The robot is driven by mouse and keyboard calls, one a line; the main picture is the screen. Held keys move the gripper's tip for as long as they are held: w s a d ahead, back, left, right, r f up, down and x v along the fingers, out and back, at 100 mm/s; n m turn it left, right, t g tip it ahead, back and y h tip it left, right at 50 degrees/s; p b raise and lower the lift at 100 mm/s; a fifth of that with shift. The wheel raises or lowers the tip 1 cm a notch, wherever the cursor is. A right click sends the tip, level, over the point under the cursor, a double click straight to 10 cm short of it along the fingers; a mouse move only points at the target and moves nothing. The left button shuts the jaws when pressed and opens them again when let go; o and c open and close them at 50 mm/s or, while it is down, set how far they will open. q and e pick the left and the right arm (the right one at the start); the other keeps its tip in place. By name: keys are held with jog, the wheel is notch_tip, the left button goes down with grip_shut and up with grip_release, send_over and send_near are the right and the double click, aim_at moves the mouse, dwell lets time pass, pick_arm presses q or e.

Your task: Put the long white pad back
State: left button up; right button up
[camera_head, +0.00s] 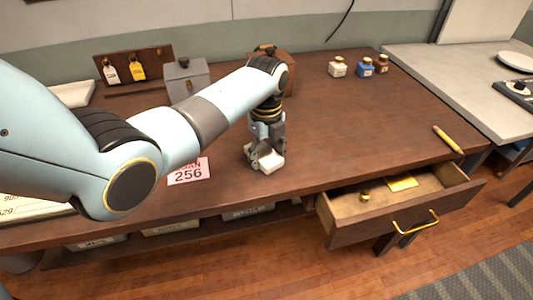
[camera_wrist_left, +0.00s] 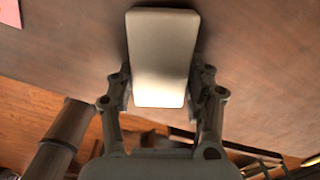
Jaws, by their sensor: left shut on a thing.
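The long white pad (camera_wrist_left: 161,60) is a pale block with rounded corners. In the wrist view it sits between the two fingers of my left gripper (camera_wrist_left: 161,92), which is shut on its sides. In the head view the pad (camera_head: 270,163) shows at the fingertips of my left gripper (camera_head: 264,157), over the front part of the brown table. I cannot tell whether the pad touches the tabletop. My right gripper is not in view.
The brown table (camera_head: 330,130) has an open drawer (camera_head: 360,238) at its front right, with a yellow item (camera_head: 402,183) inside. A number card (camera_head: 188,172) lies left of the pad. A grey box (camera_head: 187,80) and small ink bottles (camera_head: 366,67) stand at the back.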

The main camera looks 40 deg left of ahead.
aim_at(266, 155)
pick_arm(q)
jog(key=shift+f, duration=0.2)
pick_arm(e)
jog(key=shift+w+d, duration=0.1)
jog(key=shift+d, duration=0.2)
pick_arm(q)
jog(key=o, duration=1.2)
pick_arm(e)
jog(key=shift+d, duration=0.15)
pick_arm(q)
jog(key=shift+r, duration=0.1)
notch_tip(266, 155, up, 12)
jog(key=shift+p, duration=0.3)
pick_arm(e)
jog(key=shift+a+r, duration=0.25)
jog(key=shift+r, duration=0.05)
